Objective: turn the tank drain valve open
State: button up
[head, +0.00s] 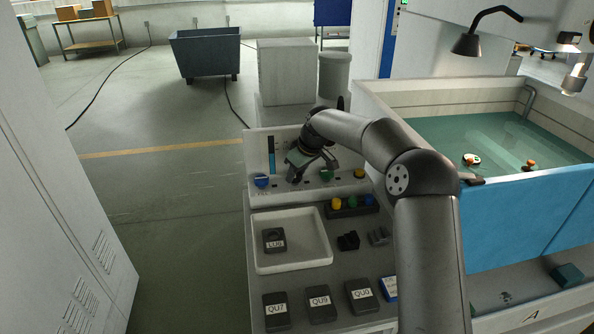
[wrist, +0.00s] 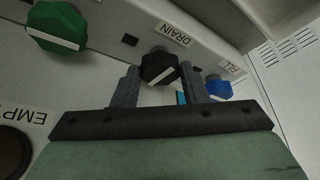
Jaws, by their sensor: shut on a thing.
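The drain valve is a black knob (wrist: 160,66) with a white pointer line. It sits on the sloped panel face beside a DRAIN label (wrist: 174,34) in the wrist view. My gripper (wrist: 159,78) has one finger on each side of this knob and is shut on it. The pointer lies slantwise in the wrist view. In the head view my gripper (head: 305,171) reaches down to the pale valve panel (head: 258,140) and hides the drain knob.
A blue FILL knob (wrist: 219,88) is close on one side, a green knob (wrist: 57,26) on the other. A white tray (head: 292,262) holding a dark labelled block stands before the panel. The water tank (head: 500,135) is at right. The floor at left is open.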

jog(key=shift+r, duration=0.1)
jog(key=o, duration=0.7)
jog(key=b+v, duration=0.1)
jog(key=v, duration=1.6)
jog(key=shift+r+b, duration=0.15)
jog(key=shift+b, duration=0.2)
